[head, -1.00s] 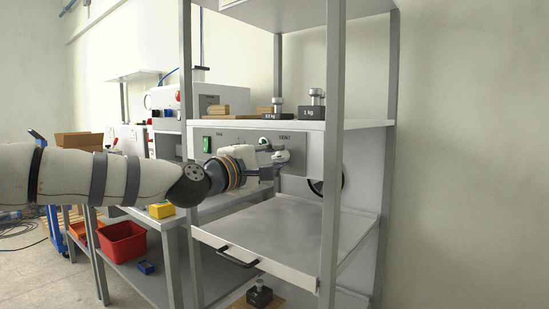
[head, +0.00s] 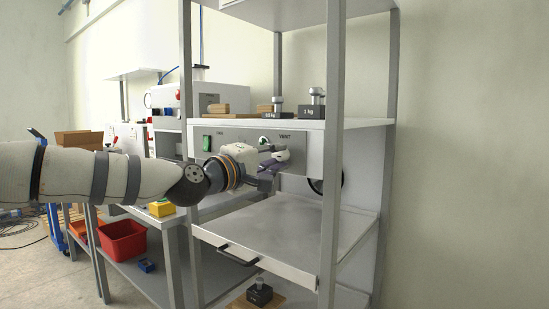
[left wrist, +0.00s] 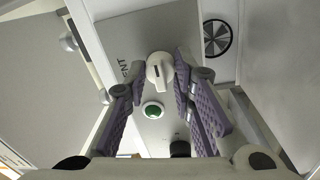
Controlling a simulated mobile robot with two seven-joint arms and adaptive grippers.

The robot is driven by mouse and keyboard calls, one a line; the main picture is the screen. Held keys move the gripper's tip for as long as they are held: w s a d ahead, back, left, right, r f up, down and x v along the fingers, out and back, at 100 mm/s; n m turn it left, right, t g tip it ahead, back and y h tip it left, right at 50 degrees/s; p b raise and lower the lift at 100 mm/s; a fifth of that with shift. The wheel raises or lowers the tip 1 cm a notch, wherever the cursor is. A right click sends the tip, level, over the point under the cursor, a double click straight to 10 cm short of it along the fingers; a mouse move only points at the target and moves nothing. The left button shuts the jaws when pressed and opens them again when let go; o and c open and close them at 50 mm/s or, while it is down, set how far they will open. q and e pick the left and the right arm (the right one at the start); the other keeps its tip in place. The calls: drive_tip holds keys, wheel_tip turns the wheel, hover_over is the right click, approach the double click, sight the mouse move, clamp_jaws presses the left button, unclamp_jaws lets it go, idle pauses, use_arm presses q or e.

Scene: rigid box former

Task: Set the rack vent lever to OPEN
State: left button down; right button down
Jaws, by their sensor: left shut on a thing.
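In the head view the panel (head: 314,150) is the front of the rack's middle box, and my gripper hides the lever. My left gripper (head: 284,156) is at the panel just below the VENT label. The OPEN mark cannot be read. My right gripper is not in view.
A green round button (left wrist: 152,110) and a dark knob (left wrist: 180,148) are close to the fingers. A green switch (head: 206,143) is at the panel's left. Rack posts (head: 333,150) flank the space. A shelf with a handle (head: 238,257) lies below; weights (head: 312,108) stand above.

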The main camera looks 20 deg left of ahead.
use_arm(q)
drive_tip(key=shift+f, duration=0.1)
drive_tip(key=c, duration=1.3)
unclamp_jaws()
drive_tip(key=shift+c, duration=0.2)
drive_tip(key=shift+s, duration=0.1)
drive_tip(key=v, duration=1.1)
drive_tip(key=shift+s+a, duration=0.15)
drive_tip(key=shift+s, duration=0.25)
